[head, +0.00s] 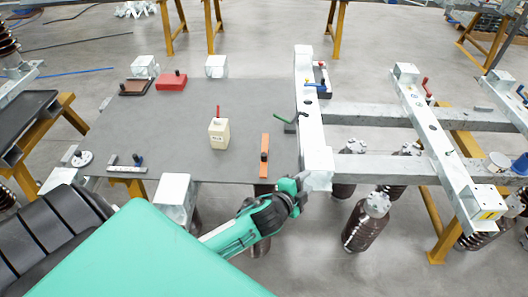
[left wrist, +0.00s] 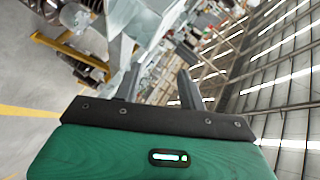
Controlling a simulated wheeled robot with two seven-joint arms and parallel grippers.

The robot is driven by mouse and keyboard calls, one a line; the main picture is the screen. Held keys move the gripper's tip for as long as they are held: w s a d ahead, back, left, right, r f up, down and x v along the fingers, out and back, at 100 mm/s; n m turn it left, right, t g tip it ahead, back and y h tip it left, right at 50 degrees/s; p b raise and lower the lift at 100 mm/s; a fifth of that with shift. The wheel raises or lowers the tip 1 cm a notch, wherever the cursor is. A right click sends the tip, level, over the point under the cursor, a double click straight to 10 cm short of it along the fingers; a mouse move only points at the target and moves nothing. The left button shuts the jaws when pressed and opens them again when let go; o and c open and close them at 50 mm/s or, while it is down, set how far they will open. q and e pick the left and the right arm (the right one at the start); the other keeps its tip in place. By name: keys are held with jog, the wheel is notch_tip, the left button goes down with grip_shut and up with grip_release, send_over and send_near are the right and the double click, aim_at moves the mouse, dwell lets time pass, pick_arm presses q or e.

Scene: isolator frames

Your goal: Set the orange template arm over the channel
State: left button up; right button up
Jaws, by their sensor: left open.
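The orange template arm (head: 265,143) is a narrow upright strip with a dark knob on it, at the right edge of the grey board. The pale galvanized channel (head: 311,135) runs lengthwise just right of it, with a gap between them. My left gripper (head: 302,186) is by the near end of the channel, below and right of the orange arm; I cannot tell if it touches the channel. In the left wrist view its two fingers (left wrist: 158,88) stand apart, with grey metalwork beyond them. My right gripper is not in view.
The grey board (head: 170,130) carries a cream block with a red handle (head: 219,132), a red block (head: 171,82) and a brown tray (head: 135,87). A green-handled clamp (head: 284,119) sits beside the channel. Grey cross beams (head: 375,115) and brown insulators (head: 362,228) lie to the right.

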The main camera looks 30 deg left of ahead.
pick_arm(q)
jog(key=d+r+m+g+h, duration=0.1)
jog(key=d+r+m+h, duration=0.35)
jog(key=r+m, duration=0.35)
jog(key=w+d+r+m+g+h, duration=0.1)
jog(key=d+r+m+h, duration=0.4)
jog(key=m, duration=0.4)
jog(key=d+r+m+g+h, duration=0.1)
jog(key=d+r+m+h, duration=0.2)
jog(key=r+m+h, duration=0.45)
jog(key=m+g+y, duration=1.2)
jog(key=m+y, duration=0.7)
jog(key=m, duration=0.5)
send_near(264, 154)
notch_tip(264, 154, down, 8)
jog(key=p, duration=0.4)
jog(key=shift+a, duration=0.15)
jog(key=shift+f, duration=0.5)
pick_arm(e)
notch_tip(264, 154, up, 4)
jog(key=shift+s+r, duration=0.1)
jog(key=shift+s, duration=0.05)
